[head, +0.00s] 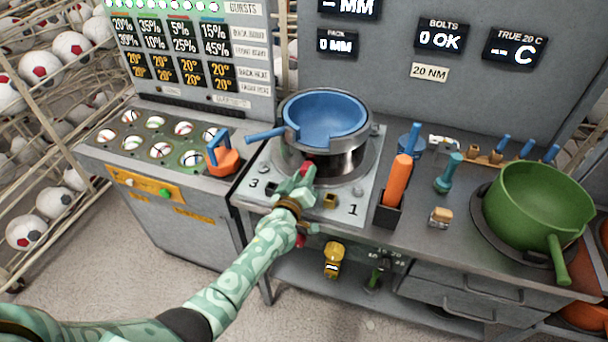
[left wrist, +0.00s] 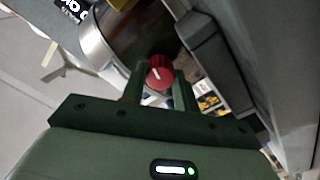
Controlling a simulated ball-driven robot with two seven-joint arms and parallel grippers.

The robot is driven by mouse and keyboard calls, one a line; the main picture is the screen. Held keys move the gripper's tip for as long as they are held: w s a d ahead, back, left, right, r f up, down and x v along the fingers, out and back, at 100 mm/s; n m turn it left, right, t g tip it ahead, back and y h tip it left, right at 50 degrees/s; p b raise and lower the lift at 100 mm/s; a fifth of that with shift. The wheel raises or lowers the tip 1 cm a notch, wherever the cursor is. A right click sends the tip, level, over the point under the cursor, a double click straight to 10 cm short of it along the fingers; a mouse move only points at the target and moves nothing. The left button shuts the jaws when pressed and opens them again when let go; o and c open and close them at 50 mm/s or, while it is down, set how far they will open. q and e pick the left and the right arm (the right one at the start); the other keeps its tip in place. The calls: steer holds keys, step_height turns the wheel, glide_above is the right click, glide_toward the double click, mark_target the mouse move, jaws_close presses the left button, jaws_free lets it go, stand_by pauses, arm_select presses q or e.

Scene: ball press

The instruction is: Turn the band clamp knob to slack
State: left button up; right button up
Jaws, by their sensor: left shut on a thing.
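The band clamp knob (left wrist: 159,77) is red with a white pointer mark, and it sits between the two fingers of my left gripper (left wrist: 157,82) in the left wrist view. The fingers are shut on it from both sides. In the head view my left gripper (head: 304,180) reaches the front of the steel cylinder (head: 345,160) under the blue bowl (head: 325,113). The red knob (head: 305,168) is mostly hidden there by the gripper. The cylinder stands on a plate (head: 350,210) marked 3 and 1. My right gripper is out of view.
An orange-handled tool (head: 397,180) stands in a dark holder to the right. A green pot (head: 540,205) is at far right. An orange block with a blue handle (head: 222,155) sits left, beside a tray of balls (head: 160,140). Wall displays (head: 440,38) stand behind.

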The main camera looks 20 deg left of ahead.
arm_select(q)
steer(key=shift+f+n, duration=0.1)
steer(key=shift+n, duration=0.8)
steer(key=o, duration=1)
steer(key=shift+s, duration=0.3)
steer(key=s+p, duration=0.1)
steer(key=s, duration=0.4)
steer(key=s+p, duration=0.1)
steer(key=s, duration=0.4)
steer(key=s+p, duration=0.1)
steer(key=s, duration=0.4)
steer(key=shift+s+a, duration=0.3)
steer(key=shift+s, duration=0.05)
